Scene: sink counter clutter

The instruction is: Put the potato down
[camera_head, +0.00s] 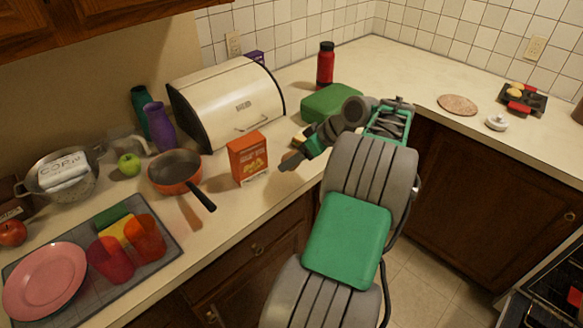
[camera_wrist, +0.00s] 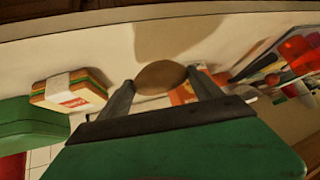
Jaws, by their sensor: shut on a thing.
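The brown potato (camera_wrist: 160,77) sits between the two fingertips of my gripper (camera_wrist: 161,88) in the wrist view, and the fingers are shut on it. In the head view my gripper (camera_head: 292,160) is over the front part of the counter (camera_head: 255,205), just right of an orange box. I cannot make out the potato there. In the wrist view a shadow lies on the pale counter beyond the potato. I cannot tell exactly how high the potato is above the surface.
The orange box (camera_head: 248,158) stands close left of my gripper. A wrapped layered package (camera_wrist: 70,90) and a green box (camera_head: 330,103) are near it. A cream bread box (camera_head: 228,102) stands behind. A pan (camera_head: 176,168) lies left, its handle pointing forward. The counter's front edge is close.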

